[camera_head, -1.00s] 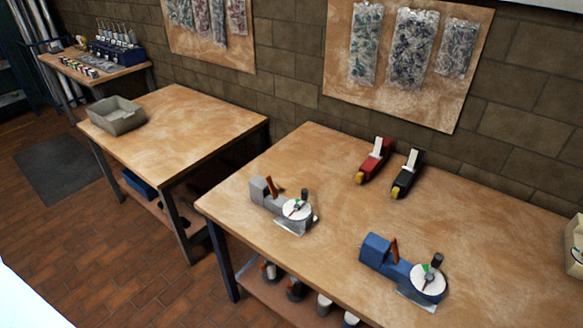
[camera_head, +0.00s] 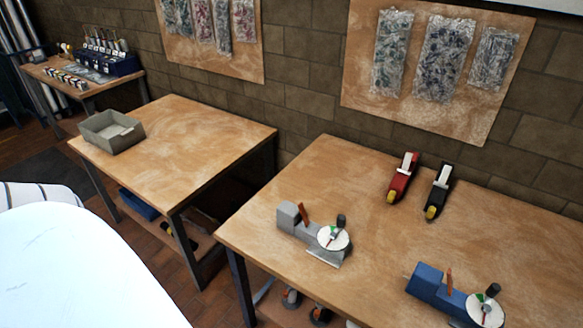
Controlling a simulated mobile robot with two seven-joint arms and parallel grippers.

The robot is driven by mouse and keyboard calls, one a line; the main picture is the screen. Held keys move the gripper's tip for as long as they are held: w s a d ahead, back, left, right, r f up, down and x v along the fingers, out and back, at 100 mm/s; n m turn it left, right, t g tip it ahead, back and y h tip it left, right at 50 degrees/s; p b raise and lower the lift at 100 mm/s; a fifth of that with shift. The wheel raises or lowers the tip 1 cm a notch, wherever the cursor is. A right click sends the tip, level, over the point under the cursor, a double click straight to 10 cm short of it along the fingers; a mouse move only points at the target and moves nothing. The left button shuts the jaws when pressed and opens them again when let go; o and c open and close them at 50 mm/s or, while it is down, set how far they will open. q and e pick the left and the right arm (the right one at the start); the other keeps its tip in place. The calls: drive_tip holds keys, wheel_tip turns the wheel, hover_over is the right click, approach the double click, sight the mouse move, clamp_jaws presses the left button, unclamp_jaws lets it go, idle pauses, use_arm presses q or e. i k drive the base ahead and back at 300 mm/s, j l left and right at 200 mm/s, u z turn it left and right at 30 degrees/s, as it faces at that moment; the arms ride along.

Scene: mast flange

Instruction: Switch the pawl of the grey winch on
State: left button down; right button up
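The grey winch (camera_head: 311,232) stands on the near wooden table, left of its middle. It has a grey block at its left end, an upright orange-brown lever (camera_head: 304,214) that looks like the pawl, and a white dial (camera_head: 333,238) with a green and a red mark and a black knob. The lever leans slightly; I cannot tell its setting. A similar blue winch (camera_head: 440,292) with its own orange lever and dial stands to the right, partly cut by the bottom edge. Neither of my grippers shows in the head view.
The winches' wooden table (camera_head: 345,170) also bears a red tool (camera_head: 402,178) and a black tool (camera_head: 438,192) at the back. A second table (camera_head: 190,150) at left holds a grey bin (camera_head: 112,131). A floor gap separates the tables. A brick wall stands behind.

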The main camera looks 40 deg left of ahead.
sight(304, 213)
drive_tip(key=j, duration=0.55)
drive_tip(key=k+j+z, duration=0.1)
drive_tip(key=j, duration=0.4)
drive_tip(key=k+j, duration=0.1)
drive_tip(key=j, duration=1)
drive_tip(key=k+z, duration=0.05)
